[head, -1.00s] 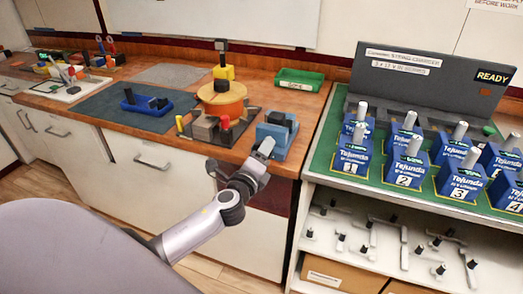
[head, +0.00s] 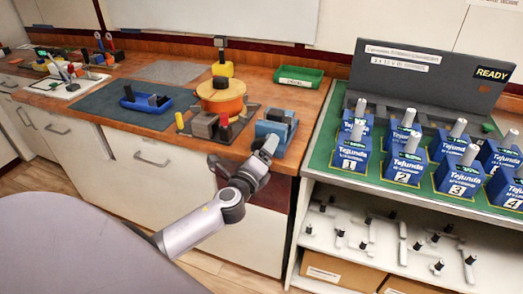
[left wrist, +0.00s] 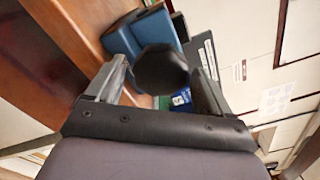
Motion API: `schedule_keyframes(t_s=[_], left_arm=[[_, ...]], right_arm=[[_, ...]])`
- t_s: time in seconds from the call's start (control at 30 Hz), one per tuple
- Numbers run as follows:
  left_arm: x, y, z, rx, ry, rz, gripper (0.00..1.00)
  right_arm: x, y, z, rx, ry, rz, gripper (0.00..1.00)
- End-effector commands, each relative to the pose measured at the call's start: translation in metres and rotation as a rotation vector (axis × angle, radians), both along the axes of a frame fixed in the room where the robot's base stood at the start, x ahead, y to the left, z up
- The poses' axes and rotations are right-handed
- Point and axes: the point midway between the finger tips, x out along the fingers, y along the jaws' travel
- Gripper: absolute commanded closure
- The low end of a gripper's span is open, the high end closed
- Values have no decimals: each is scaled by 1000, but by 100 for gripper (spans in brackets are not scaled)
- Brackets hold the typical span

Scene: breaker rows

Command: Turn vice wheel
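The blue vice (head: 285,117) stands near the front edge of the wooden bench, with a dark block at its top. In the left wrist view its blue body (left wrist: 155,25) is at the top, and the black, many-sided wheel (left wrist: 161,70) faces the camera. My left gripper (head: 268,145) is in front of the vice. In the left wrist view its two fingers (left wrist: 158,75) are apart, one on each side of the wheel, with gaps visible; I cannot tell how deep the wheel sits between them. In the head view the gripper hides the wheel. My right gripper is not in view.
A green tray (head: 299,77) lies behind. On the right, a green-topped stand holds several blue battery-like blocks (head: 350,157). Drawers are below the bench.

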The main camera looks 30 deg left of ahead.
Motion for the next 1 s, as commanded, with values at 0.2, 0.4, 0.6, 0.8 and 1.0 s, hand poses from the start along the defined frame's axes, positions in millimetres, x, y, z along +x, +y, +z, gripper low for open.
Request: schedule_keyframes(t_s=[0.2, 0.4, 0.6, 0.8, 1.0], left_arm=[[-1, 1, 1, 0, -1, 4, 19], [-17, -2, 0, -1, -1, 3, 19], [-45, -9, -1, 0, 1, 2, 19], [-64, -15, 0, 0, -1, 1, 19], [-70, -16, 1, 0, -1, 2, 19]], right_arm=[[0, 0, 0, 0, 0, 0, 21], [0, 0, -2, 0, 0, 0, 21], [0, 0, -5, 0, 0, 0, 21], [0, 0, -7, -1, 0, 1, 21], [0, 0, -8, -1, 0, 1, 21]])
